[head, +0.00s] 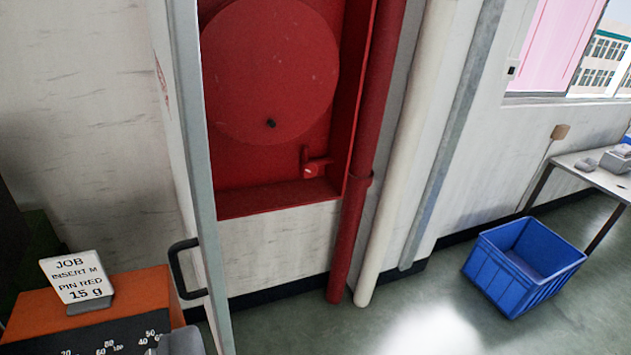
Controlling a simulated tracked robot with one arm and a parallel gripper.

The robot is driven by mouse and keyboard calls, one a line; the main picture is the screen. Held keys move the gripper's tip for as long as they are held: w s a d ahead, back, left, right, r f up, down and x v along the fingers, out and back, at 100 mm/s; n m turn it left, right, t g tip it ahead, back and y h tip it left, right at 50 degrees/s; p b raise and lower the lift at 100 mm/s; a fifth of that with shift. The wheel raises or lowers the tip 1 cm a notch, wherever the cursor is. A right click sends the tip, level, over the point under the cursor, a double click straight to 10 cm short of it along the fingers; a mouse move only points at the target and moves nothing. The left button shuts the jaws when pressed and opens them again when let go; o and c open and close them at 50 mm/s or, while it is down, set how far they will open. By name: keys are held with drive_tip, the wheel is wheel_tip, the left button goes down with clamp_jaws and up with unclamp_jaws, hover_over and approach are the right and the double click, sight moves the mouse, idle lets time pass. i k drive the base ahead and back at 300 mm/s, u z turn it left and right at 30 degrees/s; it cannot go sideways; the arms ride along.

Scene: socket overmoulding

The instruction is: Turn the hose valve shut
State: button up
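The hose valve (315,166) is a small red fitting with a short handle, low in the right part of an open red hose cabinet (270,199). It sits just above the cabinet's bottom ledge, near the right side wall. How far it is turned is too small to tell. A large round red hose reel (268,70) with a black knob fills the cabinet above and left of it. My gripper is not clearly visible in the head view.
A pale door edge (190,130) with a dark handle (183,270) stands at the cabinet's left. Red and white pipes run right of it. An orange machine with a job sign (78,277) is at lower left. A blue crate (520,265) and white table (590,170) stand right.

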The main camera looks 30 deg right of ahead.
sight(309, 171)
drive_tip(key=u, duration=0.05)
drive_tip(key=k, duration=0.45)
drive_tip(key=z, duration=0.6)
drive_tip(key=i, duration=2)
drive_tip(key=u, duration=0.5)
